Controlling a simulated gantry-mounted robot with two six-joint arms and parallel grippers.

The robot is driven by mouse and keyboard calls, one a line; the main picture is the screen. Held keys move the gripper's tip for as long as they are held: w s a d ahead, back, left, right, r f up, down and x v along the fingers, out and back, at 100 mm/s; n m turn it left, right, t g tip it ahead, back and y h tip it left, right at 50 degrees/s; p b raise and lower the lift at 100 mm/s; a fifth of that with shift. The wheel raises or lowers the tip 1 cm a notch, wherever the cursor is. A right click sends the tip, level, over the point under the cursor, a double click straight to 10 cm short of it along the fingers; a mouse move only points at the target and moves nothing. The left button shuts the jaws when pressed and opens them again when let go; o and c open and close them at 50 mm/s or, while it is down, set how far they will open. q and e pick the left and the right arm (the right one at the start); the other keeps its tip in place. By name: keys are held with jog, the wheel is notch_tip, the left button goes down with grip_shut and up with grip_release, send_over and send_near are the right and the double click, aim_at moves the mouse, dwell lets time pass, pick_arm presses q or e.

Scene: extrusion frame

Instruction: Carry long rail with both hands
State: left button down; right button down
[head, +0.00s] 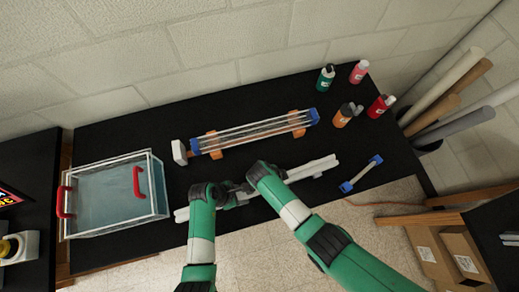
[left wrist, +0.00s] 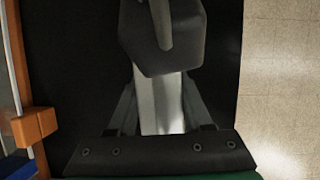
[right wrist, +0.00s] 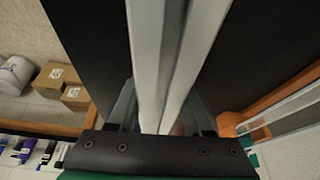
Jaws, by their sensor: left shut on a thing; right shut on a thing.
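The long rail (head: 316,168) is pale grey and slants along the front of the black table, its right end farther back than its left. My left gripper (head: 230,191) is shut on the rail left of its middle. My right gripper (right wrist: 160,110) is shut on it close by on the right, mostly hidden by its own wrist in the head view. The rail shows between the fingers in the left wrist view (left wrist: 160,105) and as two parallel bars in the right wrist view (right wrist: 150,50). I cannot tell whether it touches the table.
A clear tank (head: 110,228) with red handles stands left. A short blue-ended bar (head: 362,174) lies right. Several bottles (head: 325,78) stand at the back right. The table's front edge is close.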

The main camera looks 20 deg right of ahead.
aim_at(241, 194)
pick_arm(q)
jog(key=shift+r, duration=0.1)
pick_arm(e)
jog(key=shift+r, duration=0.1)
